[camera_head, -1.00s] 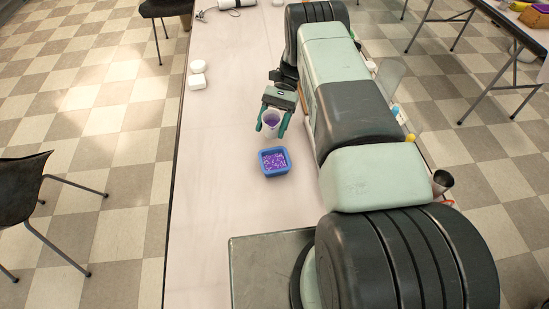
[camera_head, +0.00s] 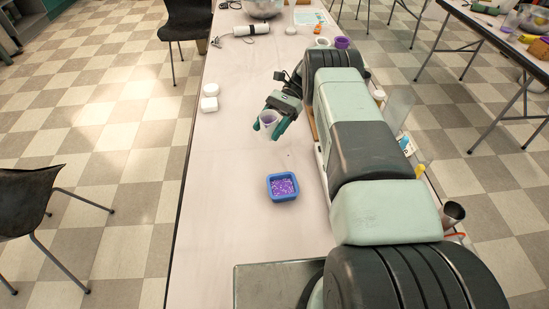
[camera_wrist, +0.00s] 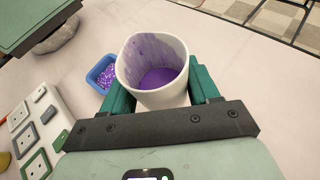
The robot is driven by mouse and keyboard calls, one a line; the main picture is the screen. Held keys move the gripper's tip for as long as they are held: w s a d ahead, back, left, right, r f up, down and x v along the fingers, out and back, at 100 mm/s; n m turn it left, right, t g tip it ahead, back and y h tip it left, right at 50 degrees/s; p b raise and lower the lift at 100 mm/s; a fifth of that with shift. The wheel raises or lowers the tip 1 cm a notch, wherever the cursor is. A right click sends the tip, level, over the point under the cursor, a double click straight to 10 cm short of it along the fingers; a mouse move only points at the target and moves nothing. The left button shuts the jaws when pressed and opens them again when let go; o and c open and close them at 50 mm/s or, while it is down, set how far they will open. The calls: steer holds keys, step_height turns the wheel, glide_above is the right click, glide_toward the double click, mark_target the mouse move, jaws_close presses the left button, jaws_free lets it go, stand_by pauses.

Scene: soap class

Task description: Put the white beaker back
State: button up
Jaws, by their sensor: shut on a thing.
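The white beaker (camera_head: 267,118) is held between the green fingers of my gripper (camera_head: 270,124), above the table and away from the blue tray. In the wrist view the beaker (camera_wrist: 153,62) stands between both fingers, its mouth toward the camera. Purple residue coats part of its inner wall and purple material lies at its bottom. My gripper (camera_wrist: 160,92) is shut on it. The blue tray (camera_head: 284,199) holds purple material with pale specks and sits below the gripper in the head view; it also shows in the wrist view (camera_wrist: 91,79).
Two white pieces (camera_head: 210,97) lie near the table's left edge. A white cylinder (camera_head: 251,30) lies farther back. A white cup (camera_head: 322,43) and a purple one (camera_head: 342,42) stand at the far right. The table (camera_head: 225,160) left of the tray is clear.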

steer(key=w+a+r+m+t+y, duration=0.2)
steer(key=w+r+m+t, duration=0.1)
steer(key=r, duration=0.4)
steer(key=w+a+r+m+t+y, duration=0.1)
steer(key=w+r+m+t+y, duration=0.15)
steer(key=r, duration=0.45)
step_height(320, 180, up, 24)
steer(key=m+t+h, duration=0.7)
steer(key=m+t, duration=0.9)
glide_above(278, 119)
steer(key=w+d, duration=0.3)
steer(key=a+f+n+g+y, duration=0.1)
steer(key=f+n+g+y, duration=0.1)
steer(key=f, duration=0.9)
steer(key=s+a+f+n+g+y, duration=0.1)
steer(key=a+f+n+g, duration=0.1)
steer(key=f, duration=1)
steer(key=s+a+f+n+g+y, duration=0.1)
steer(key=f+n+g+y, duration=0.1)
steer(key=f, duration=0.9)
steer(key=shift+s+a+f+n+y, duration=0.1)
steer(key=shift+a+f+n+y, duration=0.1)
steer(key=shift+f+n+y, duration=0.2)
step_height(278, 119, down, 5)
steer(key=shift+s+f, duration=0.15)
steer(key=shift+f, duration=2.6)
